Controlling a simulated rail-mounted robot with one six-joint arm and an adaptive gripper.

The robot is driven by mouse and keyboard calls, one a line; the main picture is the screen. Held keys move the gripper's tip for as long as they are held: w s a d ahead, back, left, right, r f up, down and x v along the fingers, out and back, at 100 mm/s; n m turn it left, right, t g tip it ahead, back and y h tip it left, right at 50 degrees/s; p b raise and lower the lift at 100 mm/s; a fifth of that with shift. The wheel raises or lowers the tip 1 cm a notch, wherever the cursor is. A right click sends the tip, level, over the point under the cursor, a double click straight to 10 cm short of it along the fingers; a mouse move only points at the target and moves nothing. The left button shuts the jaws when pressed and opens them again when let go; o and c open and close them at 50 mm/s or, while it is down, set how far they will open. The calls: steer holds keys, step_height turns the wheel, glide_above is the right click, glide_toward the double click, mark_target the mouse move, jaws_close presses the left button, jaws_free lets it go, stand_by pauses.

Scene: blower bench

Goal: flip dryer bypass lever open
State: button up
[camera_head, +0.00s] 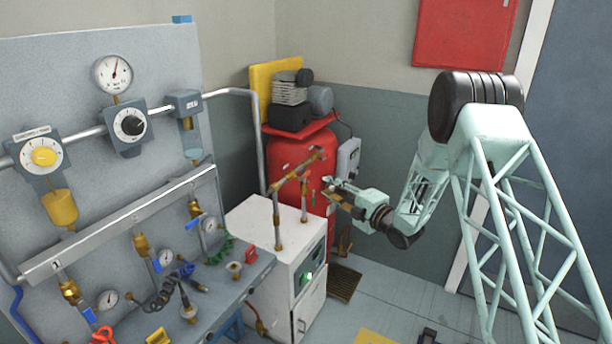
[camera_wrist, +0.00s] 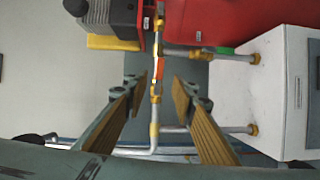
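The white dryer cabinet (camera_head: 262,232) carries brass-jointed pipes (camera_head: 277,222) on top. In the wrist view, a grey pipe (camera_wrist: 153,118) runs up the middle of the picture. A small orange-red lever (camera_wrist: 159,68) lies along it, apparently the bypass lever. My gripper (camera_wrist: 159,88) is open and empty, with one tan-padded finger on each side of this pipe. I cannot tell whether the fingers touch the lever. In the head view, my gripper (camera_head: 330,187) is right of the pipes, in front of the red tank; the lever is too small to make out clearly there.
The red tank (camera_head: 286,150) with a compressor on top stands behind. A panel (camera_head: 100,140) with gauges and valves is at left. Open floor (camera_head: 400,295) lies at lower right.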

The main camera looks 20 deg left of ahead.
mark_target(308, 175)
steer(key=shift+a, duration=0.1)
steer(key=shift+b+x, duration=0.4)
steer(key=shift+x, duration=6.45)
steer(key=shift+c, duration=0.2)
jaws_close()
